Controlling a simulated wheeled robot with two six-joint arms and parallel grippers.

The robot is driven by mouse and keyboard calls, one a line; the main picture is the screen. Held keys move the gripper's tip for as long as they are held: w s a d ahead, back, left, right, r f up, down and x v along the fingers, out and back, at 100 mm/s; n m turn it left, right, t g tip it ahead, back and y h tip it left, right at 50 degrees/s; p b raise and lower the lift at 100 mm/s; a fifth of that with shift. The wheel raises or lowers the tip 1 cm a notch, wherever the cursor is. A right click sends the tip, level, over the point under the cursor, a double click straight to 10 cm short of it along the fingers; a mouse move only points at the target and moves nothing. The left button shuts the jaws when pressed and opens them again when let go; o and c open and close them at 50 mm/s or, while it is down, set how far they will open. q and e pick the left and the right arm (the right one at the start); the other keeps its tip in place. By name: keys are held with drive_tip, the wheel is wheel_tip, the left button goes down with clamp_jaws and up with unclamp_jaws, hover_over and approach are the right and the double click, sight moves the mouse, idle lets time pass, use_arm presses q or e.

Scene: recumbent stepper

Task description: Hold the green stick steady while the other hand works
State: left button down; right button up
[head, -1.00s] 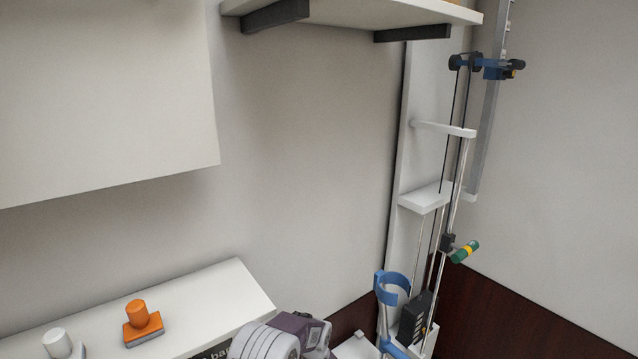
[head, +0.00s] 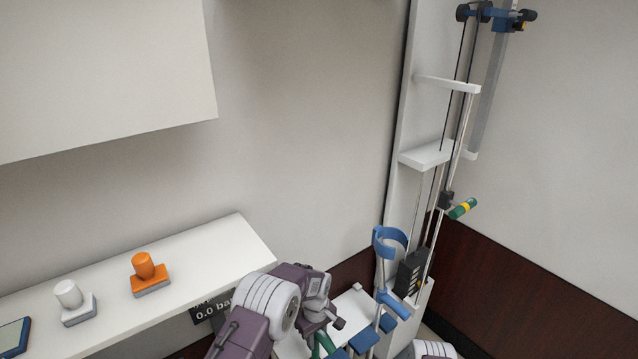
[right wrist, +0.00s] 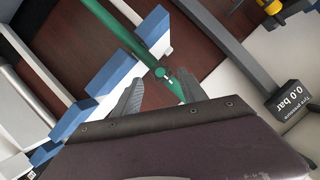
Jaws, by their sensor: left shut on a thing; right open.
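In the head view my left gripper (head: 318,328) is at the bottom centre, with a short piece of the green stick (head: 323,344) showing just below its jaws. It is shut on the stick; the frame edge cuts off the rest. In the right wrist view the green stick (right wrist: 118,35) runs from the top left down to a small round pivot, then a short end between my right gripper's fingers. My right gripper (right wrist: 160,90) is open; I cannot tell whether its fingers touch the stick. Its jaws do not show in the head view.
Blue blocks (head: 366,340) stand close right of the left gripper. A blue forearm crutch (head: 390,243) leans by a tall white frame with rods and a green-yellow handle (head: 463,209). A white shelf (head: 215,242) at left holds an orange knob (head: 143,265) and a white knob (head: 68,294).

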drive_tip(key=shift+s+d+r, duration=0.2)
drive_tip(key=shift+s+d, duration=0.15)
drive_tip(key=shift+d, duration=0.05)
drive_tip(key=v, duration=1.2)
use_arm(q)
drive_tip(key=c, duration=1.1)
unclamp_jaws()
drive_tip(key=shift+o, duration=0.2)
